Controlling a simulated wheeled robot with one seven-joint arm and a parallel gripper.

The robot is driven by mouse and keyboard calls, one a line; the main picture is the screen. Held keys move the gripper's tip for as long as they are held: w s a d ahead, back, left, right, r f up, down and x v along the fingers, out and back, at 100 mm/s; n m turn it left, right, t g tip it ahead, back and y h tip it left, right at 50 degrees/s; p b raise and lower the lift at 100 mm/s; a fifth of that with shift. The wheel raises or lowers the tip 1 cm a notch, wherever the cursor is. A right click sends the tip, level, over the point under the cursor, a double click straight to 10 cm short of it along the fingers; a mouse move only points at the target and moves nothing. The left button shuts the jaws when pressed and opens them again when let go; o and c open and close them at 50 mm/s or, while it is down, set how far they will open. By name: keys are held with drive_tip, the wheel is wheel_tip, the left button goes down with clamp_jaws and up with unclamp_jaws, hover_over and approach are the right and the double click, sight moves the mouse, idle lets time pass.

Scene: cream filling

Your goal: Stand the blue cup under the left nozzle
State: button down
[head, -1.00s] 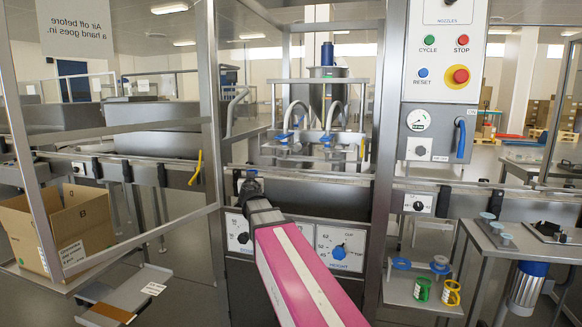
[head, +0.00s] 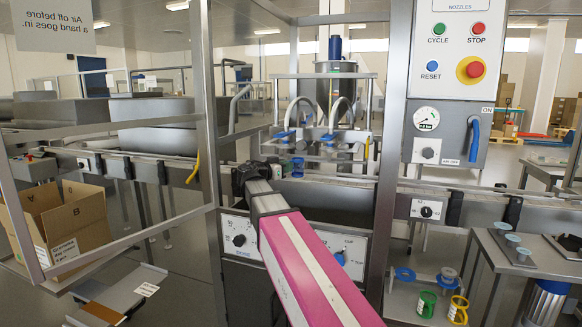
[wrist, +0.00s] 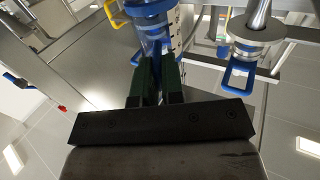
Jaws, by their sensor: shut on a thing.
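The blue cup (head: 297,166) is between the fingertips of my gripper (head: 287,170), at the filling machine. In the wrist view my gripper (wrist: 155,85) has its two dark green fingers shut on the cup (wrist: 154,48), which is partly hidden by them. The left nozzle (head: 284,136) is just above the cup in the head view. The right nozzle (head: 329,139) also shows in the wrist view (wrist: 250,35). I cannot tell whether the cup's base touches a surface.
A green cup (head: 426,303) and a yellow cup (head: 458,309) stand on a low shelf at right. A frame post (head: 205,110) stands left of the nozzles and another (head: 392,130) right of them. A yellow handle (head: 193,168) is on the left post.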

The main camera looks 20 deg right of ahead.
drive_tip(key=shift+w+d+f, duration=0.15)
drive_tip(key=shift+w+d, duration=1.1)
drive_tip(key=shift+w, duration=0.55)
drive_tip(key=shift+w+d+f, duration=0.1)
drive_tip(key=shift+w+d, duration=1.1)
drive_tip(key=shift+w, duration=0.6)
drive_tip(key=shift+w+d+f, duration=0.15)
drive_tip(key=shift+w+d, duration=1.1)
drive_tip(key=shift+w, duration=0.55)
drive_tip(key=shift+f, duration=1.75)
drive_tip(key=shift+w+a, duration=0.9)
drive_tip(key=shift+a, duration=0.5)
drive_tip(key=shift+w+a, duration=0.95)
drive_tip(key=shift+a, duration=0.45)
drive_tip(key=shift+w+a, duration=0.9)
drive_tip(key=shift+a, duration=0.5)
drive_tip(key=shift+f, duration=0.15)
drive_tip(key=c, duration=1.2)
unclamp_jaws()
drive_tip(key=shift+o, duration=0.2)
drive_tip(key=v, duration=0.7)
drive_tip(key=shift+a, duration=0.3)
